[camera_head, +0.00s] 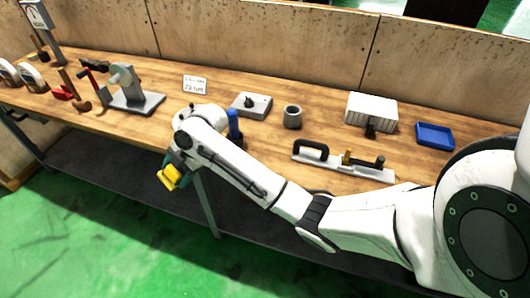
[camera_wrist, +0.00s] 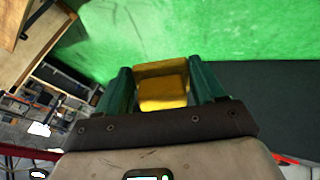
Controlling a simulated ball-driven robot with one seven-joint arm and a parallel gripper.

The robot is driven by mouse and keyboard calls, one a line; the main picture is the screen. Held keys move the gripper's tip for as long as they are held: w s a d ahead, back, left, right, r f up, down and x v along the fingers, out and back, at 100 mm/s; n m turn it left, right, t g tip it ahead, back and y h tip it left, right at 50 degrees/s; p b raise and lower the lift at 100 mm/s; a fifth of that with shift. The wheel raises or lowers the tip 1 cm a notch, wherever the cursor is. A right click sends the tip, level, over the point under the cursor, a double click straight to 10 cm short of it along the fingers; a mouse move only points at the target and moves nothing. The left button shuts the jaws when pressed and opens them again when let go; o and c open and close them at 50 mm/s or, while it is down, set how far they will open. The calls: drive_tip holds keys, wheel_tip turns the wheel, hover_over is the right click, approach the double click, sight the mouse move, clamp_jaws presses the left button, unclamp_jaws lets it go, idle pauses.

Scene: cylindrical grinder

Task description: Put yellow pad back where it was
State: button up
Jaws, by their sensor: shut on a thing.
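The yellow pad (camera_head: 170,177) is held in my gripper (camera_head: 167,172), in front of the workbench's front edge and over the green floor in the head view. In the wrist view the yellow pad (camera_wrist: 162,86) sits between the two green fingers of my gripper (camera_wrist: 163,88), which touch its sides. The pad looks like a small block with a raised middle. The pad's underside is hidden.
The wooden workbench (camera_head: 232,158) carries a blue tray (camera_head: 435,136), a white ribbed block (camera_head: 371,110), a grey cup (camera_head: 292,117), a tool with a black handle (camera_head: 312,150), a grey stand (camera_head: 137,101) and a small sign (camera_head: 195,85). A blue upright object stands behind my arm. Green floor (camera_head: 100,230) is open in front.

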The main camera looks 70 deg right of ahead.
drive_tip(key=s+d+r+n+g+h+p, duration=0.1)
drive_tip(key=s+d+r+n+g+h, duration=0.15)
drive_tip(key=s+d, duration=1.05)
drive_tip(key=s+d+r+n+g+h+p, duration=0.15)
drive_tip(key=s+d+g, duration=0.25)
drive_tip(key=s+d, duration=0.9)
drive_tip(key=b, duration=1.1)
hover_over(268, 151)
drive_tip(key=s, duration=0.2)
drive_tip(key=shift+m+t+y, duration=0.25)
drive_tip(key=shift+m+y, duration=0.05)
drive_tip(key=shift+m, duration=0.1)
drive_tip(key=f, duration=0.5)
drive_tip(key=a+f, duration=0.1)
drive_tip(key=f, duration=0.2)
drive_tip(key=shift+w+f, duration=0.15)
drive_tip(key=shift+w, duration=0.1)
drive_tip(key=shift+w+d, duration=0.2)
drive_tip(key=shift+w, duration=0.05)
drive_tip(key=shift+w+d+f, duration=0.15)
drive_tip(key=shift+w+f, duration=0.35)
drive_tip(key=shift+f, duration=0.25)
drive_tip(key=shift+f+p, duration=0.5)
drive_tip(key=shift+f, duration=1.05)
